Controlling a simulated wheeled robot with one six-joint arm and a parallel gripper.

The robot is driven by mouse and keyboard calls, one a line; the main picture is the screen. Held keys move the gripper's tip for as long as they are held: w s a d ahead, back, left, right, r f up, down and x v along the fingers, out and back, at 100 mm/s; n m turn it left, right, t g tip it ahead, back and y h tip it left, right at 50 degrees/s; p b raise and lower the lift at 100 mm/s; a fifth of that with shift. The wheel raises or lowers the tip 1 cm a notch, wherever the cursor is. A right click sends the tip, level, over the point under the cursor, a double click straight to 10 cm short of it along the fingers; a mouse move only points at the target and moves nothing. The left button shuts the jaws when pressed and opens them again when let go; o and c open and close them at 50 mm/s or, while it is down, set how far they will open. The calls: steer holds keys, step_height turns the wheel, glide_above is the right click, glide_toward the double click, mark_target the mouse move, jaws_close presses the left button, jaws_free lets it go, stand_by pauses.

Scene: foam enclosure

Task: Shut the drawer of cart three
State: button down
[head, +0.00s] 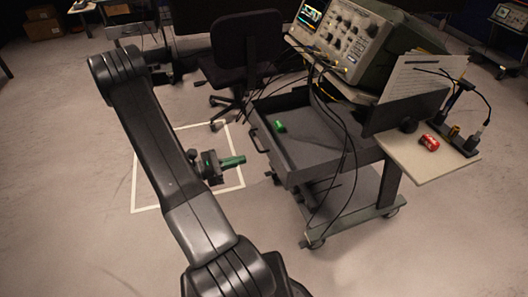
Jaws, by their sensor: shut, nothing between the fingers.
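The cart (375,212) stands right of centre, and its grey drawer (318,140) is pulled out towards the left. A handle (257,140) shows on the drawer's left front. A small green object (280,126) lies inside near the front. I cannot read a number on the cart. My gripper (238,161), with green fingers, is shut and empty. In the picture it is left of the drawer front, pointing right towards it, with a gap between them. Cables hang over the drawer and hide part of its inside.
An oscilloscope (358,38) sits on the cart top. A side shelf (425,168) holds a red can (429,142) and a power strip (452,139). A black office chair (246,50) stands behind. A white taped square (150,209) marks the floor below my gripper; the floor at left is clear.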

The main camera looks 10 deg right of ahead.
mark_target(274, 149)
steer(key=d, duration=0.3)
steer(key=w+d, duration=0.1)
steer(key=d, duration=0.2)
steer(key=w+d+b, duration=0.1)
steer(key=d, duration=0.2)
steer(key=shift+d, duration=0.3)
steer(key=shift+d, duration=0.1)
steer(key=shift+d, duration=0.25)
steer(key=d, duration=0.6)
steer(key=w+d+b, duration=0.1)
steer(key=d, duration=0.5)
steer(key=w+d+b, duration=0.1)
steer(key=d, duration=0.5)
steer(key=shift+d+r, duration=0.1)
steer(key=shift+d, duration=0.35)
steer(key=shift+w+d+r, duration=0.1)
steer(key=shift+r, duration=0.05)
